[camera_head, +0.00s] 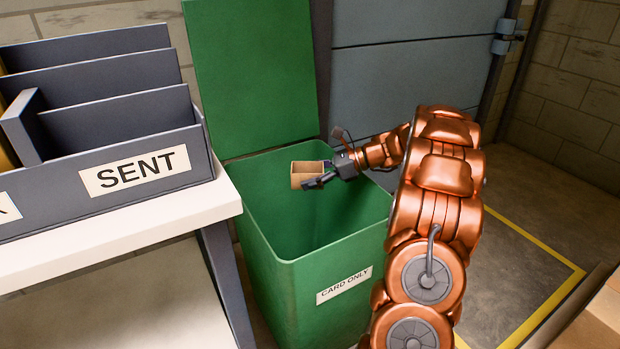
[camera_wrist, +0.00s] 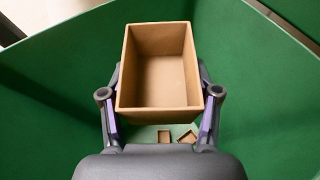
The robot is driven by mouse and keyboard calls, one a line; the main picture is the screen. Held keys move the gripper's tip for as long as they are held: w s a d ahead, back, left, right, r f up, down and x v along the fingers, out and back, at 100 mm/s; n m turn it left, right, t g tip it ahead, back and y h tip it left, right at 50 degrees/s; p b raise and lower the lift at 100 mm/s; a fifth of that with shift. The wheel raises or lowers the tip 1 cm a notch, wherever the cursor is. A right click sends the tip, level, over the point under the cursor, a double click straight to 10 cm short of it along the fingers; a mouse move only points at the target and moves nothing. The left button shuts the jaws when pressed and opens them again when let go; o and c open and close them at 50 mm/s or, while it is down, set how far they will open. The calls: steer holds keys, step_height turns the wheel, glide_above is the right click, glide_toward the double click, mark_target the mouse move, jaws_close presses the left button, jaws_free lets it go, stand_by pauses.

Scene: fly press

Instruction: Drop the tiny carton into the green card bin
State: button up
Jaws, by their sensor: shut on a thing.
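The tiny carton (camera_head: 306,174) is a small brown open-topped box. My gripper (camera_head: 322,178) is shut on it and holds it over the open mouth of the green card bin (camera_head: 325,295). In the wrist view the empty carton (camera_wrist: 158,70) sits between the two fingers of my gripper (camera_wrist: 160,100), its open side facing the camera. The bin's green walls (camera_wrist: 50,60) surround it in that view. The bin is labelled "CARD ONLY" and its green lid (camera_head: 250,75) stands raised at the back.
Two small brown pieces (camera_wrist: 187,137) lie on the bin floor, far below the carton. A white table (camera_head: 120,232) with a grey "SENT" rack (camera_head: 110,130) stands left of the bin. A grey door (camera_head: 410,70) is behind. Yellow-lined floor (camera_head: 525,250) is clear at the right.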

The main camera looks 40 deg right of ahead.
steer(key=shift+f, duration=0.1)
steer(key=o, duration=1)
steer(key=shift+c, duration=0.2)
steer(key=shift+d, duration=0.1)
steer(key=v, duration=1.1)
steer(key=shift+s+d+r, duration=0.2)
steer(key=shift+s+d, duration=0.05)
